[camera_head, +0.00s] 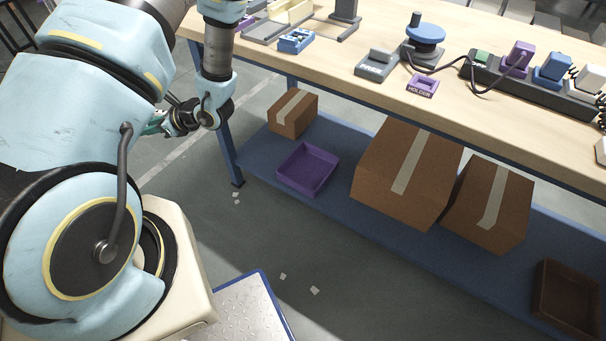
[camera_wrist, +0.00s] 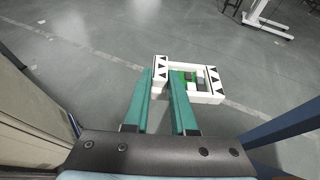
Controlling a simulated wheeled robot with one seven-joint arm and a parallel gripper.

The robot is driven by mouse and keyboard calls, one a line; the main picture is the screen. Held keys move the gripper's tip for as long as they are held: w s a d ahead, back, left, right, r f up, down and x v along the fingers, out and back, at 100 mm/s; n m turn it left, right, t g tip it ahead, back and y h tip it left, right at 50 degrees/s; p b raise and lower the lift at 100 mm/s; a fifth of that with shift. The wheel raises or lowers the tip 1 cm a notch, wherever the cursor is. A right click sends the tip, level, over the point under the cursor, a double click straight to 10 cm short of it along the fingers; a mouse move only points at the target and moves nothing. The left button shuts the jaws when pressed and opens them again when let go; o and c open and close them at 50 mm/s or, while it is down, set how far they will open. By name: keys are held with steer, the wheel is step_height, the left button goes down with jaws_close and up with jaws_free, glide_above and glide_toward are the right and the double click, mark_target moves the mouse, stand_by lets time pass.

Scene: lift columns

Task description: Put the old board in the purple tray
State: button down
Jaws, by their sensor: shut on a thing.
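The purple tray (camera_head: 308,170) lies on the blue lower shelf under the workbench, in the middle of the head view. It looks empty. My gripper (camera_wrist: 160,84) shows two green fingers in the wrist view. They are closed on one side of a white frame-like piece with black triangles (camera_wrist: 207,97), with green and grey parts inside; I take it to be the old board. It hangs beyond the fingertips with floor behind it. In the head view my gripper (camera_head: 156,123) is left of the tray, partly hidden by my arm; the held piece is not clear there.
A small carton (camera_head: 293,113) sits behind the tray, and a large carton (camera_head: 408,172) and another (camera_head: 488,204) sit to its right. A brown tray (camera_head: 567,298) is at lower right. The bench top (camera_head: 480,115) overhangs the shelf, with a leg (camera_head: 226,150) left of the tray.

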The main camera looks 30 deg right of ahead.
steer(key=w+d+f+m+t+h+b, duration=0.2)
steer(key=w+d+f+m+h+b, duration=0.1)
steer(key=d+f+b, duration=0.75)
steer(key=w+d+f+m+t+h+b, duration=0.2)
steer(key=w+d+f+m+h+b, duration=0.1)
steer(key=d+f+b, duration=0.7)
steer(key=s+d+f+m+h+b, duration=0.25)
steer(key=d+f+b, duration=0.3)
steer(key=d, duration=0.35)
steer(key=s+d+f+m+h+b, duration=0.1)
steer(key=d+f+m+h+b, duration=0.15)
steer(key=d+f+b, duration=0.4)
steer(key=s+d+f+m+h+b, duration=0.2)
steer(key=d+f+h+b, duration=0.3)
steer(key=d, duration=0.6)
steer(key=f+y+b, duration=0.1)
steer(key=f+b, duration=0.1)
steer(key=f, duration=0.2)
steer(key=f+y+b, duration=0.1)
steer(key=f+b, duration=0.1)
steer(key=f, duration=0.2)
steer(key=shift+s+a+f+b, duration=0.15)
steer(key=shift+s+f+b, duration=0.05)
steer(key=shift+b, duration=0.1)
steer(key=shift+f, duration=0.4)
steer(key=shift+f+b, duration=0.2)
steer(key=shift+b, duration=0.15)
